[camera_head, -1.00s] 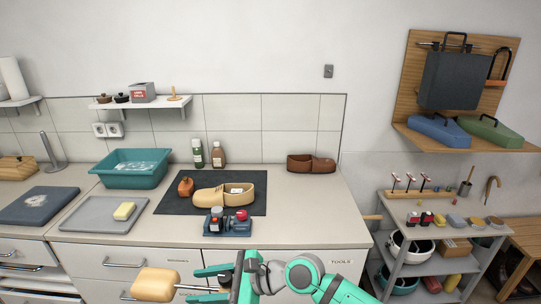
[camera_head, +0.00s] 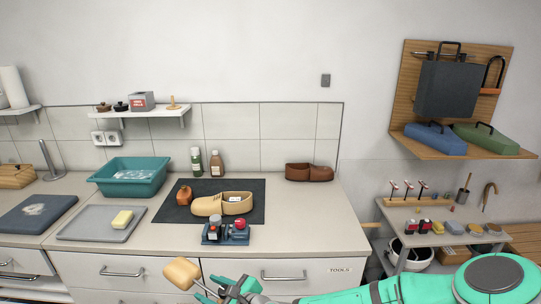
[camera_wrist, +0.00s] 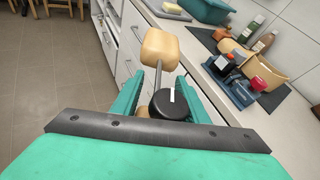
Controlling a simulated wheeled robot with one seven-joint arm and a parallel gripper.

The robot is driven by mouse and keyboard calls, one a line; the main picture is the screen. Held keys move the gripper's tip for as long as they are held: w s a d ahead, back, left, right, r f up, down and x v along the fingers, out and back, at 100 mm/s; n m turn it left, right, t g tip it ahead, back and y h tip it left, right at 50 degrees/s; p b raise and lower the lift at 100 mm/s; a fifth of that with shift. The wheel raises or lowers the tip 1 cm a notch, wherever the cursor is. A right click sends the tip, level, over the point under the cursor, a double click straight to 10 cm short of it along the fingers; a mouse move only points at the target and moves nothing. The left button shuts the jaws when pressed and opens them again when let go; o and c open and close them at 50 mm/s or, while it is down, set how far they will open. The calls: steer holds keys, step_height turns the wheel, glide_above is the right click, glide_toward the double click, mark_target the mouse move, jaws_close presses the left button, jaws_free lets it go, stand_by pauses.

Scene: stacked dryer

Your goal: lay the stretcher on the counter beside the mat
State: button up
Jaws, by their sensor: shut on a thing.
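The stretcher has a pale wooden block (camera_head: 182,273) on a thin metal rod. My gripper (camera_head: 232,290) is shut on it, in front of the counter's drawers and below the countertop edge. In the wrist view the block (camera_wrist: 160,48) extends ahead of the fingers, with a round black part (camera_wrist: 174,104) between them. The stretcher is apart from both counter and mat.
A grey tray (camera_head: 80,232) with a yellow block and a teal basin (camera_head: 130,178) are left of the mat. Counter right of the mat is clear.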

steer(key=w+d+f+m+t+h, duration=0.1)
steer(key=d+f+m+t+h, duration=0.15)
steer(key=f, duration=0.45)
steer(key=w+d+f+m+t+h, duration=0.1)
steer(key=d+f+m+t+h, duration=0.2)
steer(key=f, duration=0.5)
steer(key=s+d+f+m+h, duration=0.5)
steer(key=s+d+f, duration=0.1)
steer(key=d+f, duration=0.55)
steer(key=f+x, duration=0.1)
steer(key=x, duration=0.4)
steer(key=v, duration=0.5)
steer(key=shift+a+r, duration=0.25)
steer(key=shift+r, duration=0.05)
steer(key=shift+s, duration=0.1)
